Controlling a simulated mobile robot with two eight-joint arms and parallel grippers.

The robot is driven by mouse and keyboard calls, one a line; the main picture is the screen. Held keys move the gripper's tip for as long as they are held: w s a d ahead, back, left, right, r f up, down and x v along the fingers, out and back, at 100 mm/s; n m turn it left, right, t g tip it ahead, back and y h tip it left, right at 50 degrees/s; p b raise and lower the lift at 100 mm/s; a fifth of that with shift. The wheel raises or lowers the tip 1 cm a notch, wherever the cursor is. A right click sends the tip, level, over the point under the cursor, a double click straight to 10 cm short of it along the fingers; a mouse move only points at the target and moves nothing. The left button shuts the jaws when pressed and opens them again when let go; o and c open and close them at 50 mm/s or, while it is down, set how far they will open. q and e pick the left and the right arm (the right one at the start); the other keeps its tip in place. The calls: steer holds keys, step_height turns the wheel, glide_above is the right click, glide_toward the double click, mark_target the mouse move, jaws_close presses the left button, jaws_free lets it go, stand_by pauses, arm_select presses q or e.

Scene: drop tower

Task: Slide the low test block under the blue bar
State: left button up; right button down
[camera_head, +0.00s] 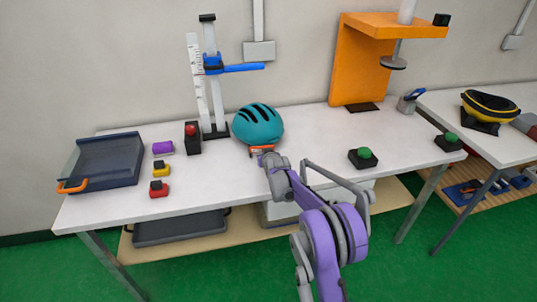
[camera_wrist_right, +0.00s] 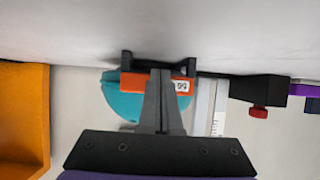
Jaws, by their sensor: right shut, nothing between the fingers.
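The blue bar (camera_head: 243,68) sticks out to the right from a tall measuring stand (camera_head: 210,80) at the back of the table. A teal helmet (camera_head: 258,124) rests to the right of the stand's base. A small orange block (camera_head: 257,149) with a white number label stands before the helmet; in the right wrist view this block (camera_wrist_right: 185,86) shows behind my fingertips. I cannot tell for sure which piece is the low test block. My right gripper (camera_head: 264,156) is shut and empty, close in front of the orange block; contact is unclear. My left gripper is out of view.
A black box with a red button (camera_head: 192,140) stands left of the measuring stand. A purple cylinder (camera_head: 163,147), a yellow piece (camera_head: 160,168), a red piece (camera_head: 158,189) and a dark tray (camera_head: 105,162) lie further left. A green button (camera_head: 363,157) and an orange frame (camera_head: 350,65) are right.

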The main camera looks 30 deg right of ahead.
mark_target(261, 149)
steer(key=shift+w+d+p, duration=0.15)
steer(key=shift+w+d, duration=0.1)
steer(key=shift+w, duration=0.7)
steer(key=shift+w+d+p, duration=0.15)
steer(key=shift+w+d, duration=0.05)
steer(key=shift+w, duration=0.7)
steer(key=shift+s, duration=0.1)
steer(key=shift+s+a+f+b, duration=0.15)
steer(key=shift+s+b, duration=0.15)
steer(key=shift+s, duration=0.35)
steer(key=shift+s+a+b, duration=0.2)
steer(key=shift+s, duration=0.7)
steer(key=shift+s+a+b, duration=0.25)
steer(key=shift+s, duration=0.7)
steer(key=shift+s+a+b, duration=0.2)
steer(key=shift+s, duration=0.7)
